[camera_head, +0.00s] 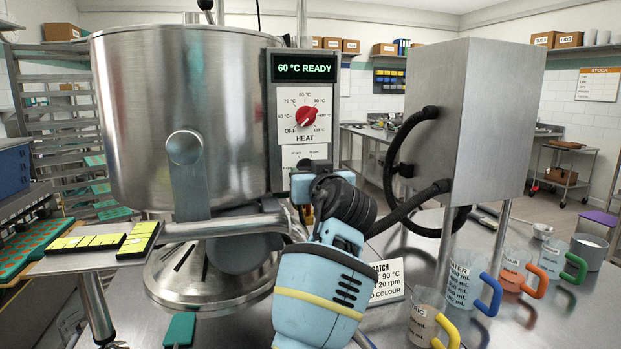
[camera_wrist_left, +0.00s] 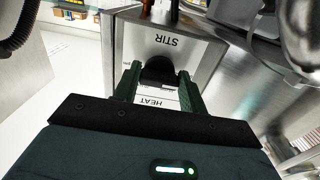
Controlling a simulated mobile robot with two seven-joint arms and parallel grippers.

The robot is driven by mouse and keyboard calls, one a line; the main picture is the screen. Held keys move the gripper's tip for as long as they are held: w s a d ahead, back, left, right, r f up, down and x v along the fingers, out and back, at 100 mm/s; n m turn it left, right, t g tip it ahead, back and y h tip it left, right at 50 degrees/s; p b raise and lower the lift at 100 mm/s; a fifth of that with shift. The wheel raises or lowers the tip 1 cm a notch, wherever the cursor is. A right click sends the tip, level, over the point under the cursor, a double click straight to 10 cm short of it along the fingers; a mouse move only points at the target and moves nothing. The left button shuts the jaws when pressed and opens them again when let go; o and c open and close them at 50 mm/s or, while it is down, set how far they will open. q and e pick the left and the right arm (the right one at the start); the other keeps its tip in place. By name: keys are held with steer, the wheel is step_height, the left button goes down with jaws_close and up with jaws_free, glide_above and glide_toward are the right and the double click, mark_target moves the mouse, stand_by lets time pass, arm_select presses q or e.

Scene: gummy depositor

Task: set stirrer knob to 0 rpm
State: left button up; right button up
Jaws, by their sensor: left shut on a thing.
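The black stirrer knob (camera_wrist_left: 157,68) sits under the STIR label in the left wrist view. My left gripper (camera_wrist_left: 158,76) has its two dark green fingers on either side of the knob and is shut on it. In the head view the white stirrer dial plate (camera_head: 303,153) lies below the HEAT dial, and my left wrist and gripper cover its lower part. The knob's pointer cannot be read, so its setting cannot be told. My right gripper is not in view.
The red heat knob (camera_head: 306,116) is just above, under a display (camera_head: 303,67) reading 60 °C READY. The steel kettle (camera_head: 150,120) stands left, a steel box with black hoses (camera_head: 490,120) right. Jugs (camera_head: 473,285) and a batch card (camera_head: 388,280) stand on the table.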

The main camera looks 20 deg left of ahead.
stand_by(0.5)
arm_select(q)
steer(key=o, duration=1)
steer(key=shift+s, duration=0.1)
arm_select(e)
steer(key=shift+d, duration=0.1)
